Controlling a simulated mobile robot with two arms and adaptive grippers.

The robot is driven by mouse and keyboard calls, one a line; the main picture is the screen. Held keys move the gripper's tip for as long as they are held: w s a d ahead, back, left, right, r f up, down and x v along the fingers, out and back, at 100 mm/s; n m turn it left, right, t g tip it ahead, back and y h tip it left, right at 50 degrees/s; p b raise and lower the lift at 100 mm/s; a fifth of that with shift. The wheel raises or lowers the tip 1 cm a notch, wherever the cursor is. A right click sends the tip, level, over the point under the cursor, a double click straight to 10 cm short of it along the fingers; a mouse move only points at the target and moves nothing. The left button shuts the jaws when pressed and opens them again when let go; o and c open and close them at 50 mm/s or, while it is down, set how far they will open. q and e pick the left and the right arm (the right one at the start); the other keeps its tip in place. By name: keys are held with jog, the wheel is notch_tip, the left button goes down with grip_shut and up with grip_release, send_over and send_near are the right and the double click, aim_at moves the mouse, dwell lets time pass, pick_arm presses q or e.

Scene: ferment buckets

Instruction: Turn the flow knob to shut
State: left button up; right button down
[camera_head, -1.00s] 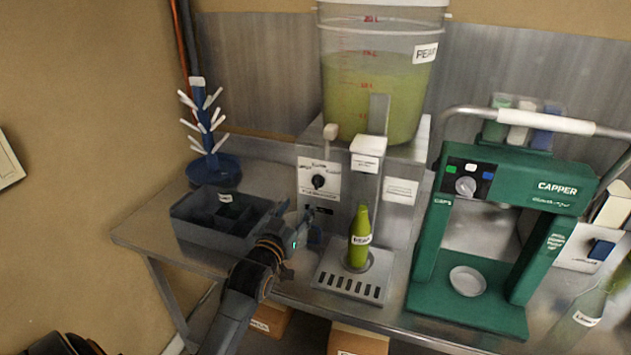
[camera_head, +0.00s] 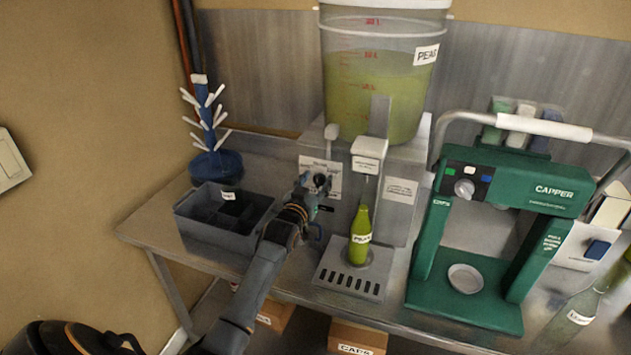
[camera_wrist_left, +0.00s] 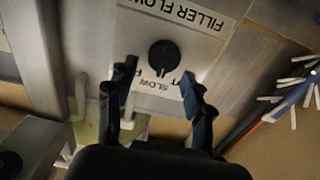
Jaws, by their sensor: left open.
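The flow knob (camera_wrist_left: 164,57) is a round black dial with a raised grip bar. It sits on a white plate (camera_wrist_left: 185,15) that reads "FILLER FLOW" and "SLOW" in the left wrist view. In the head view the knob (camera_head: 320,180) is mostly hidden at the tip of my left gripper (camera_head: 312,186). My left gripper (camera_wrist_left: 155,88) is open, its two dark fingers spread on either side below the knob in the wrist view. No contact with the knob shows. A green bottle (camera_head: 361,236) labelled as pear stands upright under the filler spout (camera_head: 369,150). My right gripper is not in view.
A clear bucket (camera_head: 375,90) of yellow-green liquid stands on the filler. The green capper (camera_head: 510,200) is to the right. A dark divided crate (camera_head: 205,225) and a blue bottle tree (camera_head: 210,130) are left.

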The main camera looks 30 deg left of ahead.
pick_arm(q)
grip_shut()
jog(key=shift+n, duration=0.3)
jog(key=n, duration=0.3)
jog(key=shift+s+a+f, duration=0.15)
jog(key=shift+a, duration=0.1)
jog(key=n, duration=0.5)
jog(key=shift+a+f, duration=0.2)
jog(key=shift+a, duration=0.05)
jog(key=shift+n, duration=0.3)
grip_release()
